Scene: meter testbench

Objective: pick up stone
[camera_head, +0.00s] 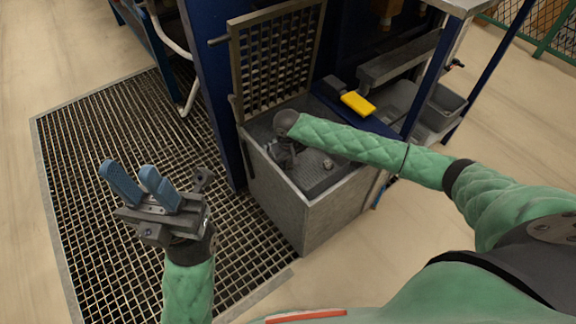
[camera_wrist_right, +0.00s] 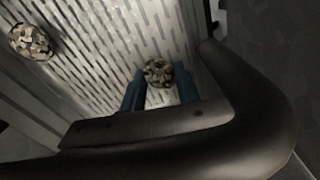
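My right gripper (camera_head: 284,158) reaches down into a grey metal box, its fingers mostly hidden by the wrist in the head view. In the right wrist view its two blue fingers (camera_wrist_right: 160,88) stand apart, with a mottled stone (camera_wrist_right: 158,73) between or just beyond the tips. Narrow gaps seem to show on both sides of it. A second mottled stone (camera_wrist_right: 30,42) lies at the upper left of that view. One small stone (camera_head: 327,163) shows in the box in the head view. My left gripper (camera_head: 130,170) is open and empty above the floor grating.
The metal box (camera_head: 290,212) has high walls and a raised grid lid (camera_head: 277,55) at its back. A yellow block (camera_head: 357,103) lies on the blue bench behind. A grey bin (camera_head: 440,105) stands to the right. The floor grating (camera_head: 85,150) at left is clear.

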